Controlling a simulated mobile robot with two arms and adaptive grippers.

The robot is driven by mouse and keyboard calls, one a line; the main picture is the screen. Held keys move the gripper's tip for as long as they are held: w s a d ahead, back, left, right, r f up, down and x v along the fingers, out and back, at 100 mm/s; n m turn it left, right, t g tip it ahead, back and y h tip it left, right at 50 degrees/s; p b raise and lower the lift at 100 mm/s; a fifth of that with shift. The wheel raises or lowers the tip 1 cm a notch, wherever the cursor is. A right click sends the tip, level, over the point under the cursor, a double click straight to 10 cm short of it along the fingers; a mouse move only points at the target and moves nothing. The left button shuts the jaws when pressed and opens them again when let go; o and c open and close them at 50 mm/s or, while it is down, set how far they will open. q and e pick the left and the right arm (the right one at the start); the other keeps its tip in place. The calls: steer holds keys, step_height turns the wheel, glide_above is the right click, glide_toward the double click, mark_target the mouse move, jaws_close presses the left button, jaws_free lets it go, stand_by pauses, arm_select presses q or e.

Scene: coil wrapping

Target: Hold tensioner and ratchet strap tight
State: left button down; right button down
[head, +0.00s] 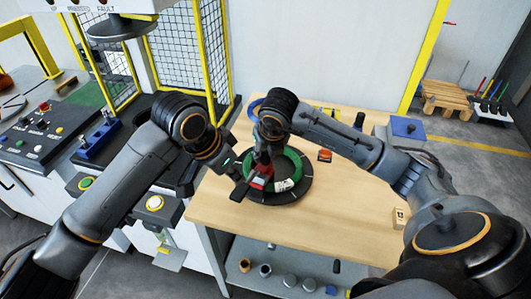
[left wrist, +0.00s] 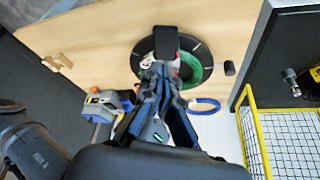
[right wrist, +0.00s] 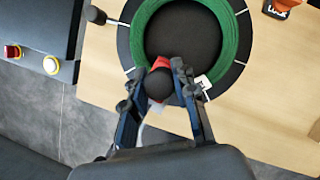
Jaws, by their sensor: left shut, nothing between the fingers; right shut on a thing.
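The green coil (head: 291,170) lies on a black round base (head: 268,201) on the wooden table. The coil also shows in the right wrist view (right wrist: 236,35). A red tensioner (head: 262,176) sits at the coil's near inner edge. My right gripper (right wrist: 163,72) is shut on the red part (right wrist: 161,64), which has a black round knob (right wrist: 158,84) between the fingers. My left gripper (head: 239,191) is shut and empty, low at the left side of the base. In the left wrist view a dark block (left wrist: 165,42) stands at its fingertips. The ratchet strap cannot be told apart.
A small wooden block (head: 401,217) lies near the right edge. Yellow-framed mesh guarding (head: 185,40) stands behind at left. The table front is clear.

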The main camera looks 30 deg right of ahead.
steer(key=c, duration=1)
jaws_free()
steer(key=shift+s+a+f, duration=0.1)
steer(key=shift+s+f, duration=0.05)
steer(key=shift+f, duration=0.25)
steer(key=shift+w+r, duration=0.1)
steer(key=shift+w, duration=0.1)
steer(key=shift+r, duration=0.1)
steer(key=shift+s+r, duration=0.15)
steer(key=shift+r, duration=0.3)
steer(key=v, duration=1.1)
